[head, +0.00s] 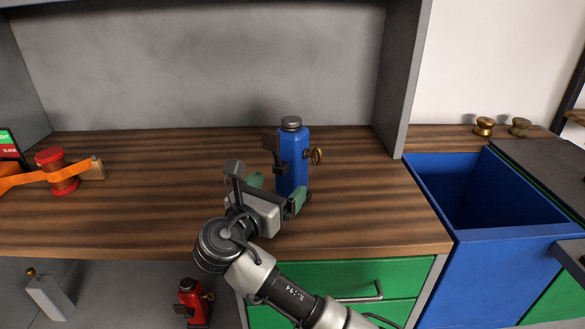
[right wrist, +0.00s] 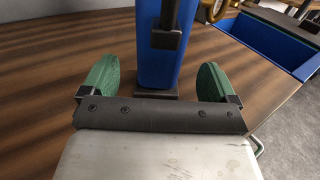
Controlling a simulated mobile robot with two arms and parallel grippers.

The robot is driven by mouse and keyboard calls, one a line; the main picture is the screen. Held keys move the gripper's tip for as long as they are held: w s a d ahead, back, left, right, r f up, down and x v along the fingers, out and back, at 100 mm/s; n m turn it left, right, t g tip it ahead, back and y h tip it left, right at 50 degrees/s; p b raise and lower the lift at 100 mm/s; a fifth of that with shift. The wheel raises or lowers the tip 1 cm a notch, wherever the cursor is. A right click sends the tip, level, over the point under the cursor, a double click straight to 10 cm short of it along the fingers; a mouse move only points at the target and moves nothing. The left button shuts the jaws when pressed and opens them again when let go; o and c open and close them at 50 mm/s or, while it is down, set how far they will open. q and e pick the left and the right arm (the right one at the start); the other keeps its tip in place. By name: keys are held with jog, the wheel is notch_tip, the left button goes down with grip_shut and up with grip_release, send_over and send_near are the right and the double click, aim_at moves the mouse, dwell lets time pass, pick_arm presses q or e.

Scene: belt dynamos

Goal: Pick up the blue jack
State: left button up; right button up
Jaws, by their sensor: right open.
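The blue jack (head: 293,160) stands upright on the wooden counter, with a grey cap on top and a brass knob on its right side. My right gripper (head: 277,190) is just in front of it at low height, open, with its green finger pads apart. In the right wrist view the blue jack (right wrist: 158,50) stands ahead between the two green pads of the right gripper (right wrist: 158,80), with room on each side. Its lower front is partly hidden by my gripper in the head view. My left gripper is not in view.
A red jack (head: 192,300) and a white one (head: 48,297) are below the counter.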

aim_at(284, 179)
jog(key=x, duration=0.6)
jog(key=shift+r+b, duration=0.1)
jog(key=shift+b, duration=0.3)
grip_shut()
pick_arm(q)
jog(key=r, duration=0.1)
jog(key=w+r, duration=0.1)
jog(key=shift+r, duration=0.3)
pick_arm(e)
jog(key=shift+r, duration=0.15)
